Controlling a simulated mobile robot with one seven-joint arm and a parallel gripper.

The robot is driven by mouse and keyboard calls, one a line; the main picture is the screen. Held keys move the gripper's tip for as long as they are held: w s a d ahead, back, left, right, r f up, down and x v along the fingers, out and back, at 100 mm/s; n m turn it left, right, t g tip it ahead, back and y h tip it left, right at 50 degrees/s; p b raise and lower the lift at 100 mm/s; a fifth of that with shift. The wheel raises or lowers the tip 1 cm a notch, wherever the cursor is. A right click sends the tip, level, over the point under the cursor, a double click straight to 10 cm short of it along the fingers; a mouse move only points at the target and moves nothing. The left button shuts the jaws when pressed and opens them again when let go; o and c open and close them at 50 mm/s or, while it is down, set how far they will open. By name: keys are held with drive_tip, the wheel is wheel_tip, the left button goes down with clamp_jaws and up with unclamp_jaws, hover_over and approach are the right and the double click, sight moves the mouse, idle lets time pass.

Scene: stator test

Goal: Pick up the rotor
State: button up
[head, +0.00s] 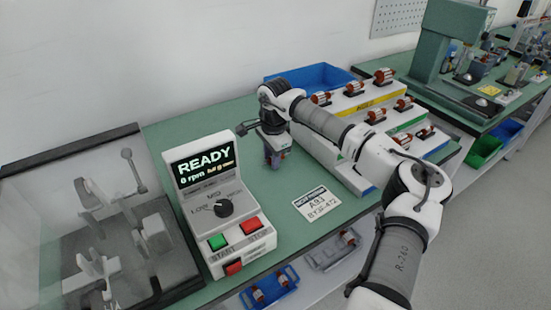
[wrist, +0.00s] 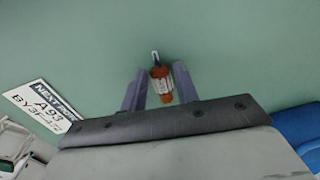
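The rotor (wrist: 160,86) is in the wrist view, an orange-brown cylinder with a pale band and a thin shaft at its upper end. It lies between the two fingers of my gripper (wrist: 160,76), slightly tilted. A strip of green shows between it and the left finger; its other side is close to the right finger, and I cannot tell whether they touch. In the head view my gripper (head: 275,160) points down at the green table, left of the rotor rack. The rotor is mostly hidden there by the fingers.
The stepped rack (head: 350,103) holds several other rotors right of my gripper, with a blue bin (head: 312,77) behind. A test box (head: 205,172) reading READY stands to the left. A label card (head: 317,203) lies on the table (head: 270,205), also in the wrist view (wrist: 42,105).

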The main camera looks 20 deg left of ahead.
clamp_jaws()
drive_tip(key=shift+r, duration=0.1)
wheel_tip(320, 180, up, 20)
drive_tip(key=b, duration=0.2)
idle(0.4)
wheel_tip(320, 180, up, 5)
drive_tip(key=p, duration=0.5)
drive_tip(key=shift+p, duration=0.3)
drive_tip(key=shift+s, duration=0.1)
